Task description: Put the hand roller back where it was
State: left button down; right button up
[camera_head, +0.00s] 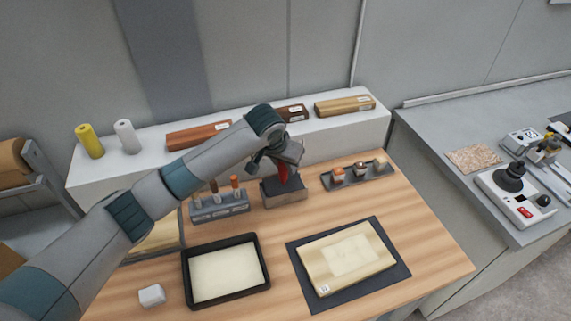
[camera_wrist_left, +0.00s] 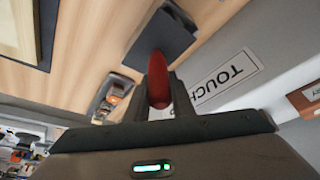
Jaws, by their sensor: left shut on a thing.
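The hand roller shows as a red handle (camera_head: 283,173), upright above a dark grey block-shaped stand (camera_head: 284,194) on the wooden table. My left gripper (camera_head: 284,163) is shut on the red handle, directly over the stand. In the left wrist view the red handle (camera_wrist_left: 157,80) sits between the two fingers (camera_wrist_left: 158,95), and the dark stand (camera_wrist_left: 165,36) is beyond it. The roller head is hidden, so I cannot tell whether it rests in the stand. My right gripper is in neither view.
A grey rack of tools (camera_head: 218,207) stands left of the stand, and a small tray with bottles (camera_head: 358,175) to its right. A black-rimmed tray (camera_head: 264,278) and a wooden board (camera_head: 312,275) on a dark mat (camera_head: 398,275) lie in front. Boards (camera_head: 345,105) lie on the back shelf.

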aim_at(278, 190)
pick_arm(q)
jog(key=c, duration=1.5)
grip_release()
jog(key=shift+c, duration=0.2)
jog(key=shift+s+a+r, duration=0.1)
jog(key=shift+s+r, duration=0.05)
jog(key=shift+r, duration=0.35)
jog(key=b+v, duration=0.3)
jog(key=v, duration=0.8)
